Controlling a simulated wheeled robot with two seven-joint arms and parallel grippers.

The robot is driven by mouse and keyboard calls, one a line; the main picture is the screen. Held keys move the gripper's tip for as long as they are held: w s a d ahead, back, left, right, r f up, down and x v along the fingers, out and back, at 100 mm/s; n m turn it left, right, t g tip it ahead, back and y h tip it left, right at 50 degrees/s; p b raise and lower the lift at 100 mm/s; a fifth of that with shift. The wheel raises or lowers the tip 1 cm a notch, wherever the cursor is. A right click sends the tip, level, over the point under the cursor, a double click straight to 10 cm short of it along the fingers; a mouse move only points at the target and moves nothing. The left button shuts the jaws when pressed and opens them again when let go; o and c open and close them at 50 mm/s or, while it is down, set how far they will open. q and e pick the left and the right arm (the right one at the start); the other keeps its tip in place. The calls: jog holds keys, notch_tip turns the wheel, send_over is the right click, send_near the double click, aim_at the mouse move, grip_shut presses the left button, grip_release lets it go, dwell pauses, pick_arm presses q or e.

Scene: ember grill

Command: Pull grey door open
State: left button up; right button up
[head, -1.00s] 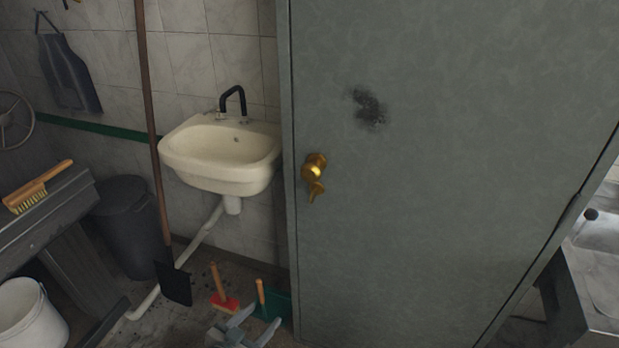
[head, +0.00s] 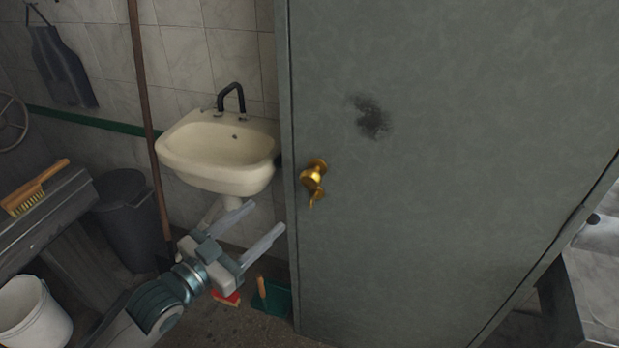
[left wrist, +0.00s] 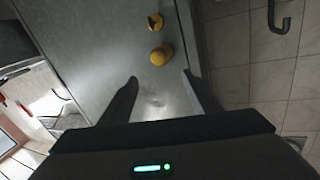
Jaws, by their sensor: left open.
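The grey door (head: 430,220) fills the right half of the head view, with a dark smudge on its upper part. Its brass knob (head: 313,176) sits near the door's left edge, with a small brass piece just below it. My left gripper (head: 263,222) is open and empty, left of the door's edge and lower than the knob in the head view. In the left wrist view the knob (left wrist: 161,55) shows ahead, beyond the gap between the open fingers (left wrist: 158,82), and apart from them. My right gripper is not in view.
A cream sink (head: 220,152) hangs on the tiled wall left of the door. A long-handled shovel (head: 142,110) leans there. A dark bin (head: 130,220), a white bucket (head: 32,315) and a bench with a brush (head: 35,188) stand at the left. A green dustpan (head: 277,298) lies below.

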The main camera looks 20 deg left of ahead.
aim_at(307, 182)
pick_arm(q)
jog(key=shift+w, duration=0.1)
jog(key=p+x, duration=0.5)
jog(key=x, duration=1.1)
jog(key=shift+w+d, duration=0.2)
jog(key=shift+w, duration=0.3)
jog(key=shift+c, duration=0.3)
grip_shut()
jog(key=shift+s+f, duration=0.1)
